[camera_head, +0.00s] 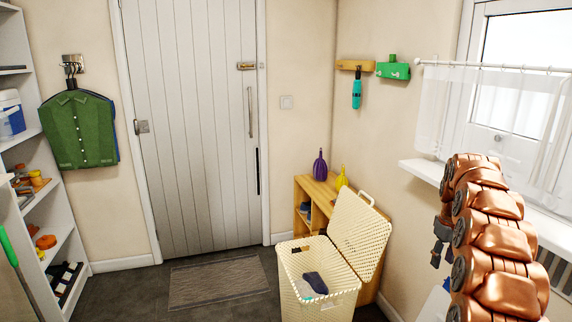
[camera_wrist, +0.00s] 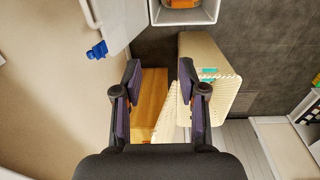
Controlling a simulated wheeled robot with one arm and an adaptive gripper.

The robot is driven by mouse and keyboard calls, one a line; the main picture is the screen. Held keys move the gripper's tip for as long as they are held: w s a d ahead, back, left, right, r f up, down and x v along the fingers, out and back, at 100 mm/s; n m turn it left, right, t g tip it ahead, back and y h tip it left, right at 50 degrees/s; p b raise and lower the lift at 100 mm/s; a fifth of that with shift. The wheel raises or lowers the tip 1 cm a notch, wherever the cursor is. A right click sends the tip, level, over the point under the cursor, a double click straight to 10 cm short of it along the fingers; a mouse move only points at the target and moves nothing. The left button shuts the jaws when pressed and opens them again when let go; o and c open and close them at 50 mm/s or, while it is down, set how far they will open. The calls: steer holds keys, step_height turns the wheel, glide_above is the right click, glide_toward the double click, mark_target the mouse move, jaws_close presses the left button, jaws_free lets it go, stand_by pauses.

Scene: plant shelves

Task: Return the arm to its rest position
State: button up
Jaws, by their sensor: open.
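My gripper (camera_wrist: 158,85) is open in the wrist view. Its two dark fingers stand apart with nothing between them. Below the fingers the view shows the wooden cabinet (camera_wrist: 153,84) and the cream laundry basket (camera_wrist: 205,58). In the head view my copper-coloured arm rises at the right edge, near the window. The gripper's fingertips cannot be made out there.
The cream basket (camera_head: 289,258) stands with its lid open and a dark cloth (camera_head: 315,283) inside. A wooden cabinet (camera_head: 299,191) is behind it. White shelves (camera_head: 54,217) line the left. A doormat (camera_head: 218,281) lies before the closed door (camera_head: 192,130).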

steer(key=s+a+r+p, duration=0.1)
steer(key=s+a+r, duration=0.2)
steer(key=s+a, duration=0.3)
steer(key=s+a+r+g+p, duration=0.1)
steer(key=s+a+r, duration=0.2)
steer(key=s+a, duration=0.3)
steer(key=s+a+r+p, duration=0.1)
steer(key=s+a+r, duration=0.3)
steer(key=s+a, duration=0.25)
steer(key=s+a+f+m, duration=0.1)
steer(key=s+a, duration=0.1)
steer(key=s, duration=0.7)
steer(key=s+a+f+m+p, duration=0.1)
steer(key=s+a, duration=0.2)
steer(key=s, duration=0.6)
steer(key=s+a+f+m+g+p, duration=0.1)
steer(key=s+a, duration=0.2)
steer(key=s, duration=0.6)
steer(key=shift+s+f, duration=0.25)
steer(key=shift+s, duration=0.05)
